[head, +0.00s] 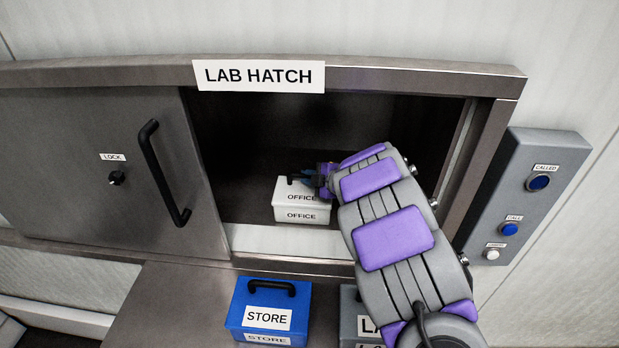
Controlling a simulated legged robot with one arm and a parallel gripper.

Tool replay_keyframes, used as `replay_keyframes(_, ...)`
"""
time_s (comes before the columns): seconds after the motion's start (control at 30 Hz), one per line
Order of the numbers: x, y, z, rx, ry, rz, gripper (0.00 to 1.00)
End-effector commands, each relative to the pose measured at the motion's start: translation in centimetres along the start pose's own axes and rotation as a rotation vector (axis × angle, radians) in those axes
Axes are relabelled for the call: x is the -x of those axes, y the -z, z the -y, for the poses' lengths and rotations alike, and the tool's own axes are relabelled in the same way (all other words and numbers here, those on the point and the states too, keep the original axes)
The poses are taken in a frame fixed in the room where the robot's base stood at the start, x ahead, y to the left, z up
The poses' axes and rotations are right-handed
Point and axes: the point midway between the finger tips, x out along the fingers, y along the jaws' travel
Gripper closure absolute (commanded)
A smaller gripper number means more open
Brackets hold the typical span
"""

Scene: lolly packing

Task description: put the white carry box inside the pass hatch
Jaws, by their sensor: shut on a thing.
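The white carry box (287,212), labelled OFFICE on its top and front, is inside the opening of the pass hatch, near its front sill. The hatch (262,240) is a metal frame with a LAB HATCH sign, and its right part is open. My gripper (308,178) reaches in from the right and is shut at the top of the white box, on its dark handle. The fingertips are small and partly hidden by my arm. I cannot tell whether the box rests on the hatch floor or hangs just above it.
The sliding door (95,170) with a black handle covers the left part. A blue STORE box (240,312) and a grey box (349,318), partly hidden by my arm, stand on the metal shelf (175,300) in front. A button panel (545,190) is at the right.

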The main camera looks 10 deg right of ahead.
Motion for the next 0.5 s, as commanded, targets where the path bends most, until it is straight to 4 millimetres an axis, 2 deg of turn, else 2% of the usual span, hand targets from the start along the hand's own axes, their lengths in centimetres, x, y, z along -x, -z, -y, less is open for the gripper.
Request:
replay_keyframes(0.03,-0.10,0.17,0.03,0.002,0.001,-0.001,0.83)
replay_keyframes(0.3,0.00,-0.03,-0.03,0.000,0.000,-0.002,0.58)
replay_keyframes(0.5,0.12,-0.19,-0.11,-0.002,-0.001,-0.003,0.58)
